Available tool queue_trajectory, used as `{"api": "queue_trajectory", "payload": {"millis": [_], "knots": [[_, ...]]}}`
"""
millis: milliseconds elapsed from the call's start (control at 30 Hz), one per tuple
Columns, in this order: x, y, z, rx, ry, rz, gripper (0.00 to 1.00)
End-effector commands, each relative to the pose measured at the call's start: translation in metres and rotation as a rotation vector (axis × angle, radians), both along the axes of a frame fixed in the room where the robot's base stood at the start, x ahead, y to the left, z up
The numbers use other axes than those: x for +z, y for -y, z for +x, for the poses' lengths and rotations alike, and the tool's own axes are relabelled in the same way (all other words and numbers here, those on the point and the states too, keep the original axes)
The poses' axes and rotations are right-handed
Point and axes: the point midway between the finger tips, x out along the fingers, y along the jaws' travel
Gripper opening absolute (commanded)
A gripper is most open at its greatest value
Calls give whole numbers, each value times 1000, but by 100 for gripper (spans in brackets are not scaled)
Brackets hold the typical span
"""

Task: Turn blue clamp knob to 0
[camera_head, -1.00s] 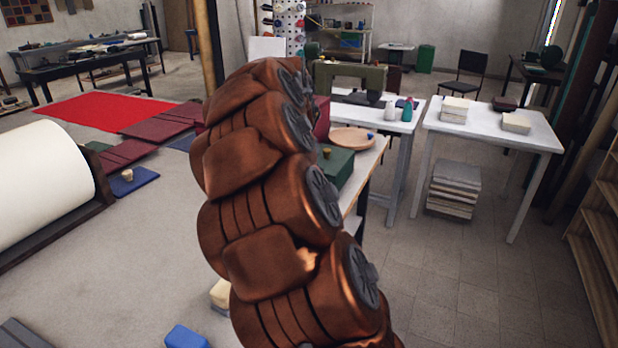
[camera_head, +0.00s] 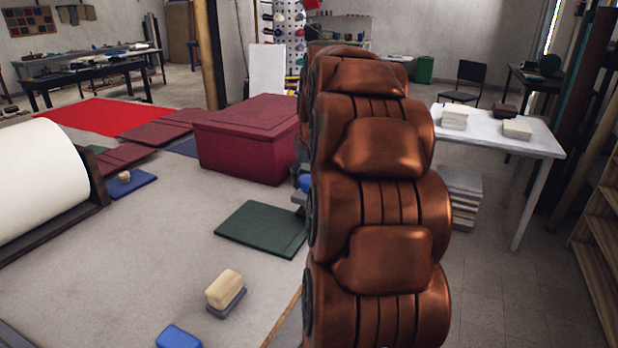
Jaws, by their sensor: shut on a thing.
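My copper-coloured arm fills the middle right of the head view. My gripper cannot be made out; the far end of the arm is hidden behind its nearer links. A small blue rounded part (camera_head: 305,183) with grey parts above and below it peeks out at the left edge of my arm. It may belong to the blue clamp knob, but too little shows to be sure. No dial marking or 0 can be read.
A crimson box (camera_head: 245,140) and a green mat (camera_head: 262,229) lie left of my arm. Nearer are a cream block on a grey base (camera_head: 225,290) and a blue block (camera_head: 179,337). A white table (camera_head: 500,130) stands at right. Pale surface around the blocks is clear.

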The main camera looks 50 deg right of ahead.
Motion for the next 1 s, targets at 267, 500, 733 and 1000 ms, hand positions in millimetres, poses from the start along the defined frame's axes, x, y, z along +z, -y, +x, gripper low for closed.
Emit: {"api": "queue_trajectory", "payload": {"millis": [267,500,733,1000], "knots": [[-1,-1,1,34,2,3,14],[-1,-1,1,34,2,3,14],[0,-1,1,32,1,2,66],[0,0,0,30,0,0,73]]}}
